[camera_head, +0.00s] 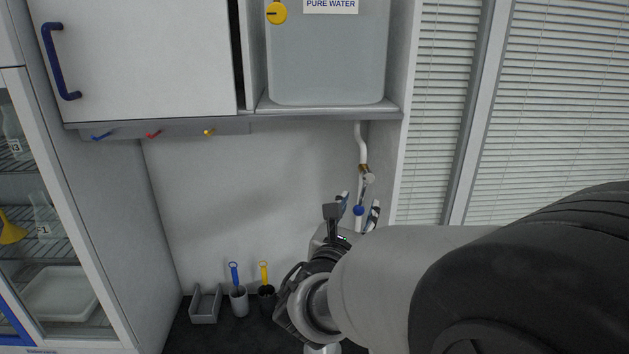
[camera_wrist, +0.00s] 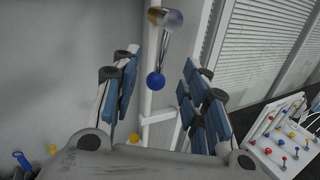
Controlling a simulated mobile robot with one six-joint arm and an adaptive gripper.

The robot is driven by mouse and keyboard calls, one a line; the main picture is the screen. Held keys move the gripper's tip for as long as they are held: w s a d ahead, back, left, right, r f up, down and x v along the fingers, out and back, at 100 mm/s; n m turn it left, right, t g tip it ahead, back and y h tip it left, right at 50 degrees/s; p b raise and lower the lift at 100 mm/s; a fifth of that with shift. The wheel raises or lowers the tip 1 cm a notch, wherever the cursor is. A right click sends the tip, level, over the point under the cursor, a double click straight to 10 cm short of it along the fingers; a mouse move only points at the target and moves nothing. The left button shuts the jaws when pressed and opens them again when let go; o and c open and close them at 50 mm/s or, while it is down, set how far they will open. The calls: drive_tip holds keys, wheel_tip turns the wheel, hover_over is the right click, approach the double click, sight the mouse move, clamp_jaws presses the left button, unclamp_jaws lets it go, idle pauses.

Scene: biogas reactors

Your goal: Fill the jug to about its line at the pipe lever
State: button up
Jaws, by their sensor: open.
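The pipe lever hangs from a brass valve (camera_head: 364,169) on the white pipe under the water tank and ends in a blue ball (camera_head: 358,210). In the wrist view the lever's blue ball (camera_wrist: 155,81) shows between my two blue-padded fingers, the brass and silver valve (camera_wrist: 165,18) above it. My gripper (camera_wrist: 163,88) is open, one finger on each side of the lever; I see no clear contact with the ball. My gripper also shows in the head view (camera_head: 358,206), partly behind my arm. I cannot make out the jug; my arm hides much of the counter.
The tank (camera_head: 327,60) labelled PURE WATER stands on a shelf (camera_head: 330,110). On the dark counter are a grey tray (camera_head: 206,304) and two cups (camera_head: 239,301) (camera_head: 267,298) with blue and yellow handled tools. A glass cabinet (camera_head: 60,220) stands left. A panel of coloured knobs (camera_wrist: 285,140) is at right.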

sight(361, 201)
drive_tip(key=x, duration=0.5)
drive_tip(key=shift+w, duration=0.1)
drive_tip(key=shift+c, duration=0.5)
clamp_jaws()
